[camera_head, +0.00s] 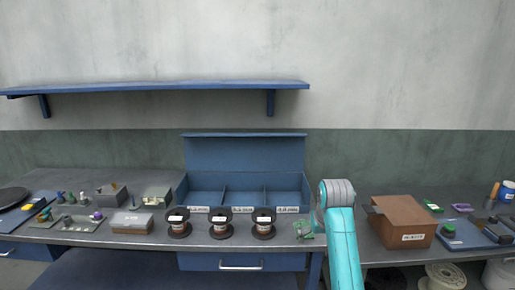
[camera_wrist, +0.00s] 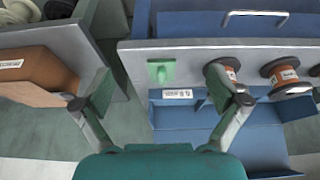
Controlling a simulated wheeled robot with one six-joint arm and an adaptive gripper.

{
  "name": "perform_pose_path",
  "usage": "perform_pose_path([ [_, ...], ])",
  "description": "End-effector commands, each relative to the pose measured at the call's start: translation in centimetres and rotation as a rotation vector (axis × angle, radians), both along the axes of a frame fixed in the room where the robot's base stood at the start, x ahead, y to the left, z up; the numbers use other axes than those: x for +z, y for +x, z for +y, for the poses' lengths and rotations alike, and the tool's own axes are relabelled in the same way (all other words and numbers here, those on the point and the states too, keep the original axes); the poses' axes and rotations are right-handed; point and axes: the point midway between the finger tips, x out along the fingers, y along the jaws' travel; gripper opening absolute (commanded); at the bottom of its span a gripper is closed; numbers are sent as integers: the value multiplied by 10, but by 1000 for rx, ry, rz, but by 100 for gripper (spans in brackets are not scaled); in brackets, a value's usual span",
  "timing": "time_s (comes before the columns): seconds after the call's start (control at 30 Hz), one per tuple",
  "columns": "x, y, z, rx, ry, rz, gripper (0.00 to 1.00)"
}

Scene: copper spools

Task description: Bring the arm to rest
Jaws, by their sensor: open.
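My gripper (camera_wrist: 160,92) is open in the wrist view, with its two fingers spread wide and nothing between them. It hangs above the bench edge, near a small green object (camera_wrist: 161,71). In the head view my cyan arm stands upright right of the bin, and the gripper itself cannot be made out. Three copper spools (camera_head: 178,222), (camera_head: 220,223), (camera_head: 263,223) stand in a row in front of the blue bin (camera_head: 245,146).
The bin's three labelled compartments look empty. A brown box (camera_head: 402,219) stands on the right bench, close to my arm. The small green object (camera_head: 304,229) lies between the spools and my arm. Small parts crowd the left bench. A blue shelf (camera_head: 160,87) hangs above.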

Motion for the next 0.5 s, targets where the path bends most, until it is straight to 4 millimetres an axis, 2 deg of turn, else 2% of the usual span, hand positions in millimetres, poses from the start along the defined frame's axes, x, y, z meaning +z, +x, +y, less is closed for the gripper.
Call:
perform_pose_path([
  [0.33,-39,-9,0,0,0,-30,97],
  [0.5,-68,-18,0,0,0,-55,97],
])
